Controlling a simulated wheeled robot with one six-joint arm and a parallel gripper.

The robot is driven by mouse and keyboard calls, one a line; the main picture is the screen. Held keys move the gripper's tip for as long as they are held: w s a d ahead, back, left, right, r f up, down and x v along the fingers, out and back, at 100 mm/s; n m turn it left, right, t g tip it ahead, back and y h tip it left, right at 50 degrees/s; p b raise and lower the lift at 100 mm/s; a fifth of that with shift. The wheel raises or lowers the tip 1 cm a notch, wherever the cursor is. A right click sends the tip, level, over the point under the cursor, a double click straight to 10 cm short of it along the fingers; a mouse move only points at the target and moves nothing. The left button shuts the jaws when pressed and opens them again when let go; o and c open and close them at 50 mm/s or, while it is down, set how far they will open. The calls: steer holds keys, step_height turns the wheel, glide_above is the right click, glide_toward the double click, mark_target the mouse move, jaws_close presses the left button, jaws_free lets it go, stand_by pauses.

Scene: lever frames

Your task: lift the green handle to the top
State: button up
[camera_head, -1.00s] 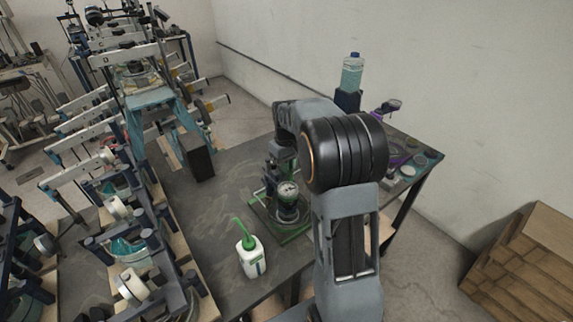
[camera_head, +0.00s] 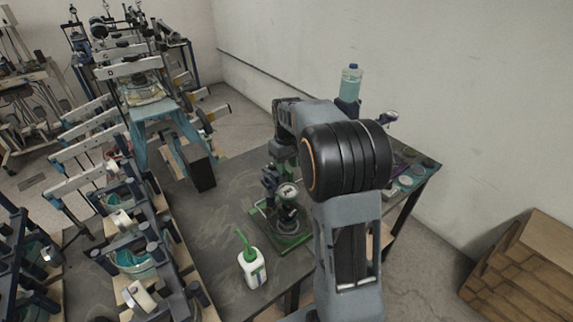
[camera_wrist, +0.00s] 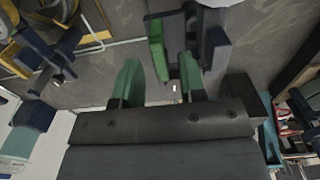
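The green handle (camera_wrist: 156,48) shows in the wrist view as a short upright green bar beside dark blocky parts. My gripper (camera_wrist: 160,68) is open, with its two green-tipped fingers apart. The handle appears in line with the gap between the fingertips, nearer the left one; I cannot tell whether it touches. In the head view, a device with a round gauge (camera_head: 288,192) stands on a green base on the dark table. A small green piece (camera_head: 258,208) at its left may be the handle. My arm hides part of the device.
A white bottle with a green nozzle (camera_head: 252,268) stands in front of the device. A black block (camera_head: 201,172) is farther back. A clear bottle (camera_head: 350,82) and small dishes (camera_head: 405,180) are at the right. Machine frames crowd the left; bare tabletop (camera_head: 215,222) lies between.

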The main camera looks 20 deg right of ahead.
step_height(320, 180, up, 14)
steer(key=shift+f+b, duration=0.15)
steer(key=shift+b, duration=0.2)
stand_by(0.5)
stand_by(0.7)
step_height(320, 180, down, 5)
steer(key=m, duration=0.2)
steer(key=s+a+f+t, duration=0.2)
steer(key=s+a, duration=0.3)
steer(key=s, duration=0.5)
steer(key=s+a+f+t, duration=0.2)
steer(key=s+a, duration=0.3)
steer(key=s, duration=0.6)
steer(key=shift+a+f+t, duration=0.3)
steer(key=shift+a, duration=0.1)
